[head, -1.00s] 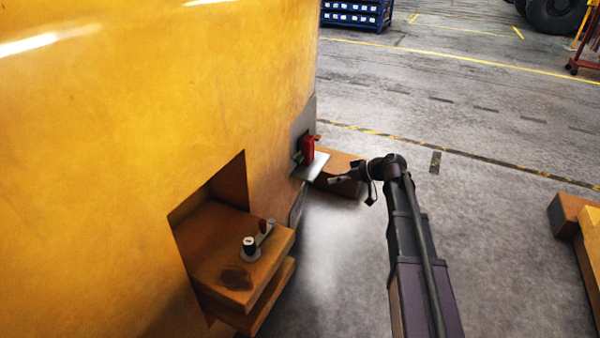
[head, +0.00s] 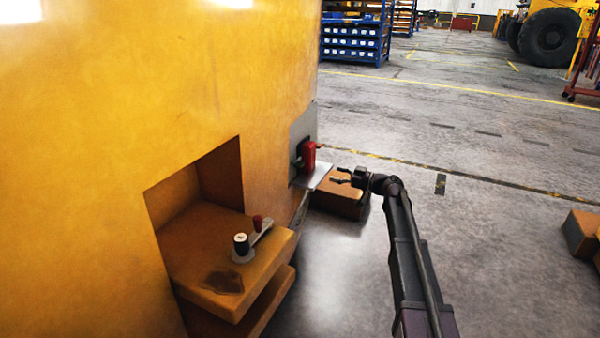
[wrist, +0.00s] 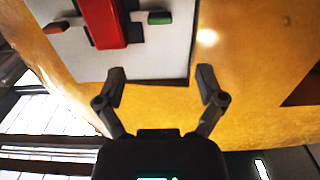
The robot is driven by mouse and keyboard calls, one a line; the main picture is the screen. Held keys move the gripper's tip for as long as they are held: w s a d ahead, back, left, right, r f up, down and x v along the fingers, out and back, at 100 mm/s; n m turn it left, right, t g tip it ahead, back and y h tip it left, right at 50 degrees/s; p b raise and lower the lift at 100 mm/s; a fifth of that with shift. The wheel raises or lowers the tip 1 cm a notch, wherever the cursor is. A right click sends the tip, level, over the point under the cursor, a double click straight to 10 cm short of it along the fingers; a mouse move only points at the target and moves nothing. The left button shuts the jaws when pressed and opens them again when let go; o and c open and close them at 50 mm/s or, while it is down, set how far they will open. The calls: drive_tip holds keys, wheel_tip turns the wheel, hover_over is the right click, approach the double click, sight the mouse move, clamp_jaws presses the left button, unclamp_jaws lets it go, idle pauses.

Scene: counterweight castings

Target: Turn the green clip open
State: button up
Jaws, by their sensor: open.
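The green clip (wrist: 159,18) is a small green bar beside a red block (wrist: 103,20) on a pale grey plate (wrist: 150,55) in the wrist view. In the head view the red block (head: 309,155) stands out from the grey plate (head: 304,122) on the yellow casting; the clip is too small and dark there to make out well. My gripper (wrist: 160,80) is open and empty. Its fingertips are short of the clip and touch nothing I can see. In the head view my gripper (head: 340,176) is to the right of the plate, fingers toward it.
The big yellow casting (head: 90,120) fills the left. A ledge in its recess carries a black-and-white knob (head: 241,245) and a red-tipped lever (head: 258,222). A metal shelf (head: 313,176) juts below the red block. A wooden block (head: 340,203) lies on the floor below my gripper.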

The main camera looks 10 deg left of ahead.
sight(303, 165)
drive_tip(key=shift+a, duration=0.1)
idle(0.3)
drive_tip(key=x, duration=1.3)
drive_tip(key=shift+w+a, duration=0.15)
drive_tip(key=shift+a, duration=0.15)
drive_tip(key=shift+a, duration=0.1)
drive_tip(key=c, duration=1.1)
